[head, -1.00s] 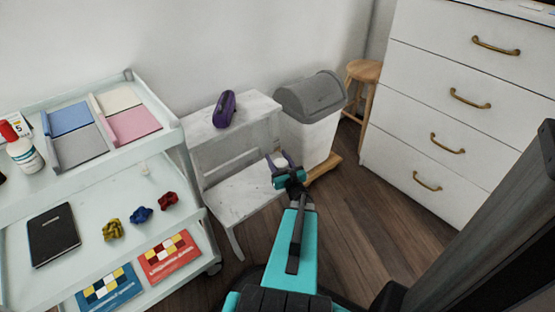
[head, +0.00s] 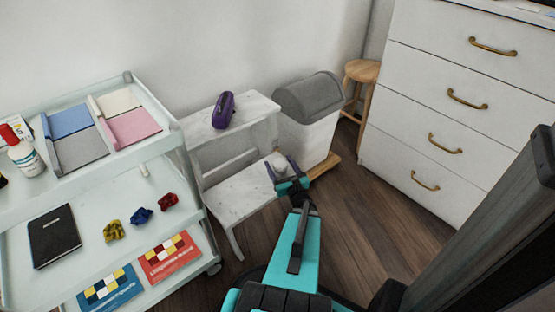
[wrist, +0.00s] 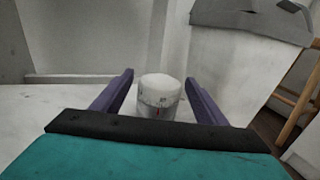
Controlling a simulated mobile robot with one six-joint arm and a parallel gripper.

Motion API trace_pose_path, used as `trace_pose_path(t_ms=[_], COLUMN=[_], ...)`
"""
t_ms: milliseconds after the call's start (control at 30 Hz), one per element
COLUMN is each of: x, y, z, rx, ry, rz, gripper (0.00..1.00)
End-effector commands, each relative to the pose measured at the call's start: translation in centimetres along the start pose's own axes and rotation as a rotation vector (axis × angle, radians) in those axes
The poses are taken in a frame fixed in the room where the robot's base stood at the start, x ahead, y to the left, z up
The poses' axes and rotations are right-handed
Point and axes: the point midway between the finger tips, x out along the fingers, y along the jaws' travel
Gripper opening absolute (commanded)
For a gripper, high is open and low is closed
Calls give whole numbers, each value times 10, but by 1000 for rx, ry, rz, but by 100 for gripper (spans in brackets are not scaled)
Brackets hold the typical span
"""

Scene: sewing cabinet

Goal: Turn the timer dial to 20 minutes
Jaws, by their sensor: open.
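The timer (wrist: 160,90) is a small white cylinder with a plain round top and a band of dark marks around it. A red pointer mark shows on its front; the numbers are too small to read. In the head view the timer (head: 279,159) appears as a small white shape at the right end of the stool's lower step. My gripper (wrist: 159,78) is open, with one purple finger on each side of the timer. Gaps show between both fingers and the timer in the wrist view. In the head view my gripper (head: 281,164) partly hides the timer.
The white step stool (head: 238,200) carries a purple object (head: 223,110) on its upper step. A grey-lidded bin (head: 308,130) stands close right of the gripper. A wooden stool (head: 360,72), drawers (head: 420,110) and a loaded cart (head: 90,200) stand around. Floor is clear in front.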

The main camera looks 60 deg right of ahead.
Motion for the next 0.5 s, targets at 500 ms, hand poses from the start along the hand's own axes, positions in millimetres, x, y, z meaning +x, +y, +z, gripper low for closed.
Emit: trace_pose_path(t_ms=[500], x=[-80], y=[0], z=[3], rx=[0], ry=[2], rz=[-1], gripper=[67])
